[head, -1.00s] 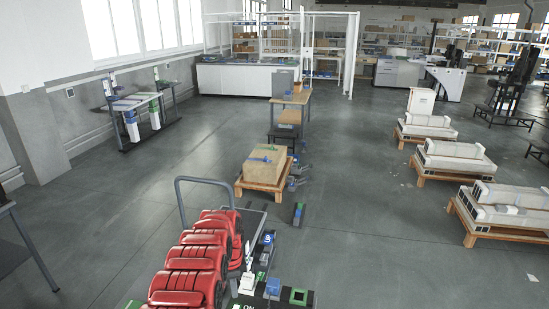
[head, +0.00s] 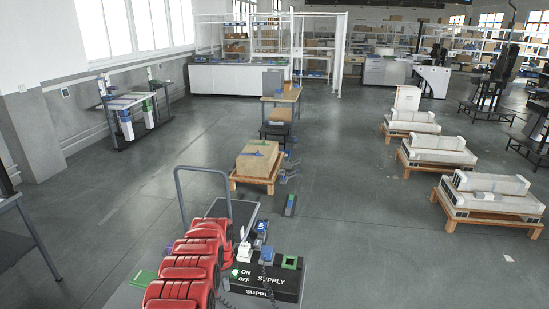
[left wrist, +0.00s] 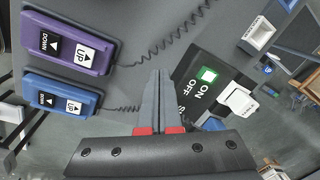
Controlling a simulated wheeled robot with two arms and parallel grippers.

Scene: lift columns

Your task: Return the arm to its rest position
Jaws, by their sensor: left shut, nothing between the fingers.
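My left gripper (left wrist: 158,80) is shut and empty in the left wrist view. Its fingers point toward the top of the picture, over a grey surface. To their left are a purple UP/DOWN handset (left wrist: 68,42) and a blue UP/DOWN handset (left wrist: 62,93), both with coiled cords. To their right is the black supply box (left wrist: 190,68) with ON and OFF lettering and a lit green button. The supply box also shows in the head view (head: 275,283), at bottom centre. I cannot make out the left fingertips in the head view. My right gripper is not in view.
A cart handle (head: 178,190) rises in front. A carton (head: 255,165) sits on a wooden pallet ahead. Loaded pallets (head: 480,222) line the right. Open floor lies between.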

